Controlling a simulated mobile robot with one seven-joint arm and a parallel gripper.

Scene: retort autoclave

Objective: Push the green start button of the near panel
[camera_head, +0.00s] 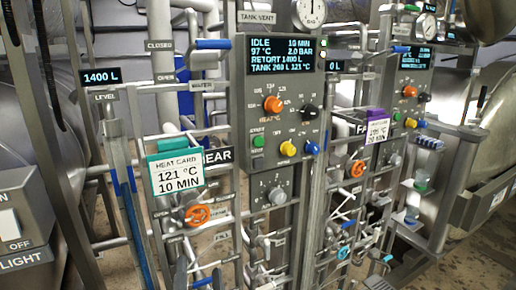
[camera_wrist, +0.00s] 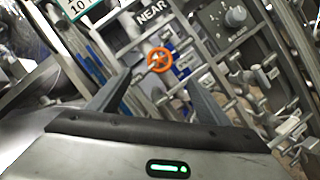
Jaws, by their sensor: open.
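The near panel (camera_head: 240,110) is a grey upright box with a lit display reading IDLE, 10 MIN, 97 °C and 2.0 BAR. Its green start button (camera_head: 258,141) is at the lower left of its face, left of a yellow knob (camera_head: 288,149) and a blue knob (camera_head: 312,148). My gripper (camera_wrist: 159,77) is open and empty in the wrist view, its fingers spread toward the pipe rack. An orange handwheel (camera_wrist: 160,60) shows beyond and between them. The green button cannot be made out in the wrist view.
A green-edged heat card (camera_head: 178,172) and the orange handwheel (camera_head: 197,215) are left of the panel. Pipes and small valves crowd below it. A far panel (camera_head: 410,85) stands at the right, with a purple-topped card (camera_head: 377,130) in front.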

